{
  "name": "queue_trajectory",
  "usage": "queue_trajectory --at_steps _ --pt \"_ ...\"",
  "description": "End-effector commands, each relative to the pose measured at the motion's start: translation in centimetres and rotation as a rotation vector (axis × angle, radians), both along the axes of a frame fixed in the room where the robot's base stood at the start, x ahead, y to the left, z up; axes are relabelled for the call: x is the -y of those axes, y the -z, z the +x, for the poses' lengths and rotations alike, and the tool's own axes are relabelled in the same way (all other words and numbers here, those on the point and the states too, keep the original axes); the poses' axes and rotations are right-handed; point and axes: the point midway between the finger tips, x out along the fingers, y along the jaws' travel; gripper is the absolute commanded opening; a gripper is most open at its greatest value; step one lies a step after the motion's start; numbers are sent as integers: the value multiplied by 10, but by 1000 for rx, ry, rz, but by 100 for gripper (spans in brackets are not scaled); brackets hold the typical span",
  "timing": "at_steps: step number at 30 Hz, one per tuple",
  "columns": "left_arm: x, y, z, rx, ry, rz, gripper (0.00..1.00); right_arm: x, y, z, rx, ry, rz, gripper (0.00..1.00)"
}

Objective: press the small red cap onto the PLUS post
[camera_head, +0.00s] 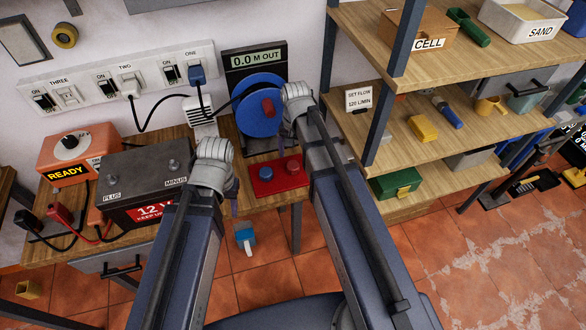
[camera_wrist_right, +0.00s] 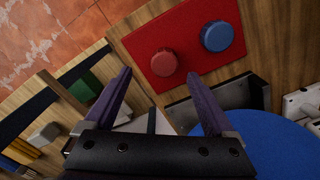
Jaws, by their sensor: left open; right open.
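The small red cap (camera_head: 265,172) and a blue cap (camera_head: 292,165) sit on a red mat (camera_head: 270,187) on the bench. The right wrist view also shows the red cap (camera_wrist_right: 165,63). The dark battery (camera_head: 140,185) stands to the left, with a bare grey PLUS post (camera_head: 114,170) and a MINUS post (camera_head: 173,163). My right gripper (camera_wrist_right: 157,75) is open and empty, its fingertips below the red cap in the wrist picture and apart from it; its fingers are mostly hidden in the head view. My left gripper (camera_head: 234,200) is open, partly hidden by its wrist, left of the mat.
A blue reel (camera_head: 260,112) with a red handle stands behind the mat, close to my right wrist. An orange charger (camera_head: 72,158) and red and black clamps lie left of the battery. A power strip (camera_head: 120,80) with cables hangs behind. Shelves (camera_head: 430,110) stand on the right.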

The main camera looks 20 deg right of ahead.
Motion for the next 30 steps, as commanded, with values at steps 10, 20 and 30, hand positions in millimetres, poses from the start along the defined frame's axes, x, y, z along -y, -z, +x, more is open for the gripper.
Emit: queue_trajectory --at_steps 10,20,30 --pt "0 38 0 0 0 0 50 -6 38 7 0 0 0 89" --pt "0 51 0 0 0 0 50 -5 51 6 0 0 0 89" --pt "0 51 0 0 0 0 50 -5 50 6 0 1 0 62"
